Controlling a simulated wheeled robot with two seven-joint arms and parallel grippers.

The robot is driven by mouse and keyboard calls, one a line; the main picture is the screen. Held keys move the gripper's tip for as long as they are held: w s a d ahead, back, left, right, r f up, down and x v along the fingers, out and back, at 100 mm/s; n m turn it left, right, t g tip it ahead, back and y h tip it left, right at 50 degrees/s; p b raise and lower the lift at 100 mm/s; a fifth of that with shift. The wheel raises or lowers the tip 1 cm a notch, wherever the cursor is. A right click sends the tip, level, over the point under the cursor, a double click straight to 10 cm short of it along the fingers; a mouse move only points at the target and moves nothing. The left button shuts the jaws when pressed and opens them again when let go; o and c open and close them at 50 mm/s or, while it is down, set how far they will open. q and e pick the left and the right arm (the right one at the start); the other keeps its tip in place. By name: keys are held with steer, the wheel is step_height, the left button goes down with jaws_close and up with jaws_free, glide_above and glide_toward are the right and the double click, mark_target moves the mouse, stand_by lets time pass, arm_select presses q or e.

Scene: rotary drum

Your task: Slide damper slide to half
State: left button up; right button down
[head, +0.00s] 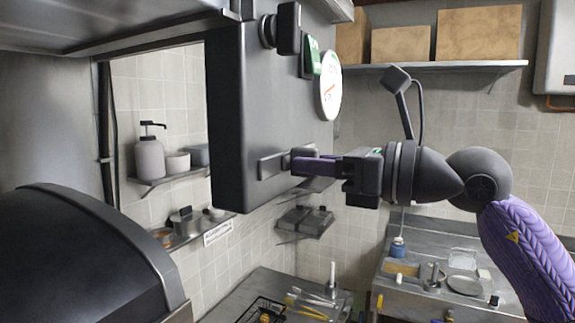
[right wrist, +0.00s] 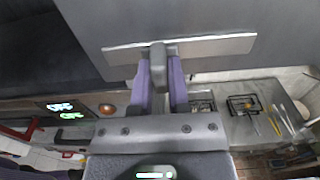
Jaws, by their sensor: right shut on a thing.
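The damper slide is a grey metal plate (head: 271,165) on the side of a dark upright panel (head: 232,120). In the right wrist view the plate (right wrist: 220,46) is a wide light strip, and its dark upright knob (right wrist: 158,66) stands somewhat left of the strip's middle. My right gripper (head: 303,165) reaches in from the right, its purple fingers at the plate. In the right wrist view its fingers (right wrist: 161,82) are on both sides of the knob and shut on it. In the head view the fingers hide the knob. My left gripper is out of view.
A dark curved housing (head: 75,255) fills the lower left. Shelves with boxes (head: 478,33) and a steel counter (head: 440,285) stand behind.

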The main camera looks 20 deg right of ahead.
steer(key=shift+w+d, duration=0.15)
steer(key=shift+d, duration=0.05)
stand_by(0.3)
steer(key=shift+w+d, duration=0.5)
steer(key=shift+d, duration=0.1)
steer(key=c, duration=0.5)
jaws_free()
